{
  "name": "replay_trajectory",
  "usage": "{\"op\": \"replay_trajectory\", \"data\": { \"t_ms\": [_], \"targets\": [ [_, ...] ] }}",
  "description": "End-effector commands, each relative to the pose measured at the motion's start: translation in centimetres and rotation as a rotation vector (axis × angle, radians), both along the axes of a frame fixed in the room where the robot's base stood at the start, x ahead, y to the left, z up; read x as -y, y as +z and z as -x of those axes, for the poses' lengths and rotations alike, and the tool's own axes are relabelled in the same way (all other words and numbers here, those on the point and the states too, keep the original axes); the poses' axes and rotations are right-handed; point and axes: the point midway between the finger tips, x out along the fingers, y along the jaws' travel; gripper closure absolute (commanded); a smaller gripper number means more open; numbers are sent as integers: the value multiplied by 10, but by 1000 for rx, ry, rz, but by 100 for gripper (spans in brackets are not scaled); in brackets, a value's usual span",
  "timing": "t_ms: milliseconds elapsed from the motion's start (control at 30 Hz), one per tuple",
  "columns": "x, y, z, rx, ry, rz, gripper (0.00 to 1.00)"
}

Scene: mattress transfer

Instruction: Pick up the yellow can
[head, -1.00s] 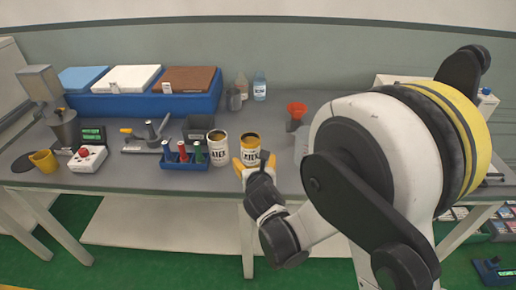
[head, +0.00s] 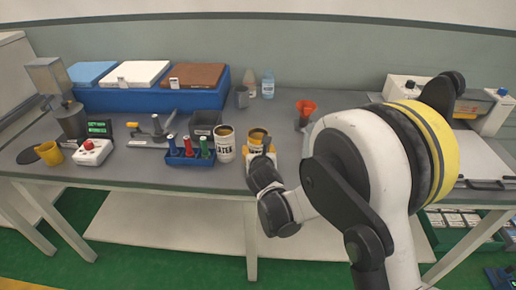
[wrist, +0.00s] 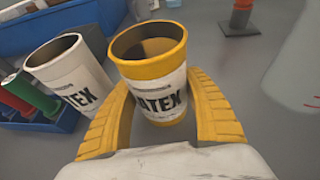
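The yellow can (head: 259,138) has a yellow rim, a white label with dark lettering and an open top. It stands upright on the grey workbench (head: 330,147), right of a white can (head: 225,146). My gripper (head: 262,152) is low at the bench, with its yellow fingers around the can. In the wrist view the yellow can (wrist: 157,82) sits between the two fingers (wrist: 162,105), which lie close against its left and right sides. The gripper looks shut on it. The finger contact and part of the can's lower side are hidden. The can does not look lifted.
The white can (wrist: 75,80) stands close left of my left finger. A blue rack (head: 188,158) with coloured tubes is beyond it. A blue crate (head: 150,99) and bottles (head: 267,85) are at the back.

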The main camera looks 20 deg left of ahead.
Motion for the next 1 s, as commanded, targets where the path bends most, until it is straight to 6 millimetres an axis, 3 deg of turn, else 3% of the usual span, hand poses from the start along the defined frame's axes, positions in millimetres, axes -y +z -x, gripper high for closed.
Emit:
{"op": "replay_trajectory", "data": {
  "t_ms": [33, 100, 567, 1000],
  "targets": [
    [0, 0, 0, 0, 0, 0, 66],
    [0, 0, 0, 0, 0, 0, 83],
    [0, 4, 0, 0, 0, 0, 83],
    [0, 30, 0, 0, 0, 0, 83]
  ]
}}
